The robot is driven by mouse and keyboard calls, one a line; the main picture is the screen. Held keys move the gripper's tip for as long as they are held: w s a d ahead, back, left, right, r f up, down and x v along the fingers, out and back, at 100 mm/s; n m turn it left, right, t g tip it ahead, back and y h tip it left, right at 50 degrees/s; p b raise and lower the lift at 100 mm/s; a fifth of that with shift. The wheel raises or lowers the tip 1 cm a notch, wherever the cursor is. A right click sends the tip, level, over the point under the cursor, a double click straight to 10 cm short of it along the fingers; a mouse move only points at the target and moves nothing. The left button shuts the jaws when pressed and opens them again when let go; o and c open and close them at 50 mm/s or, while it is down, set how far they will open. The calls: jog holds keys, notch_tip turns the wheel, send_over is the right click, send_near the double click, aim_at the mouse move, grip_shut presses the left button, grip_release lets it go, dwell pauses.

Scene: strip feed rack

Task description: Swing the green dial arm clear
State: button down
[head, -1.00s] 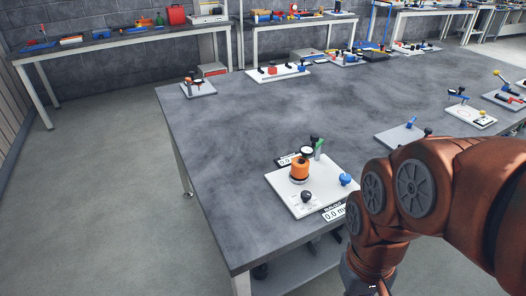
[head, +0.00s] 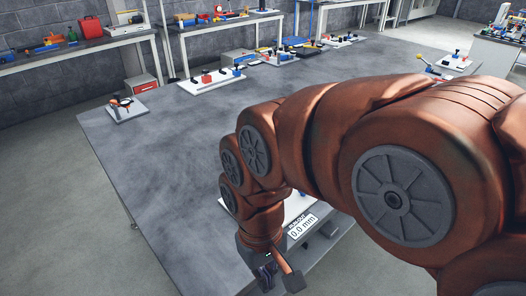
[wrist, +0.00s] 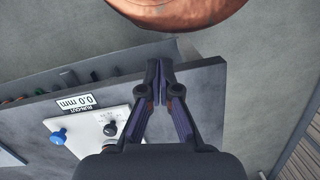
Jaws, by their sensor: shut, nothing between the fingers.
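The white run-out fixture plate (head: 296,206) lies at the table's front edge, mostly covered by my own arm in the head view. The wrist view shows part of the same plate (wrist: 88,128), with a blue knob (wrist: 58,137), a black ball knob (wrist: 110,129) and a 0.0 mm label (wrist: 76,102). The green dial arm is hidden in both current views. My gripper (wrist: 159,66) is shut and empty. In the wrist view its fingertips are to the right of the plate and overlap the table edge.
The grey table (head: 170,150) has wide bare room left of my arm. A small fixture (head: 126,108) stands at its far left corner and other fixtures (head: 213,80) line the far edge. Side benches (head: 85,48) stand behind. Open floor lies past the table edge.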

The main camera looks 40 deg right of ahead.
jog(key=w+d+r+m+t+y, duration=0.1)
jog(key=w+d+r+m+y, duration=0.2)
jog(key=w, duration=0.4)
jog(key=w+d+r+m+y, duration=0.1)
jog(key=w+d+r+m, duration=0.1)
jog(key=w+m, duration=0.3)
jog(key=w+d+r+m+t+y, duration=0.1)
jog(key=w+d+r+m+y, duration=0.15)
jog(key=w, duration=0.55)
jog(key=w+d+f+m+t+b, duration=0.1)
jog(key=d+m+t, duration=0.1)
jog(key=d+m, duration=0.75)
jog(key=w+d+f+m+t, duration=0.1)
jog(key=d+f+m+t, duration=0.2)
jog(key=d, duration=1.2)
jog(key=w+a+f+m+p, duration=0.1)
jog(key=w+a+f+p, duration=0.2)
jog(key=a, duration=0.6)
jog(key=shift+w+f+y+p, duration=0.35)
jog(key=shift+w+f+y, duration=0.1)
jog(key=shift+w+f, duration=0.85)
jog(key=shift+s+f, duration=0.1)
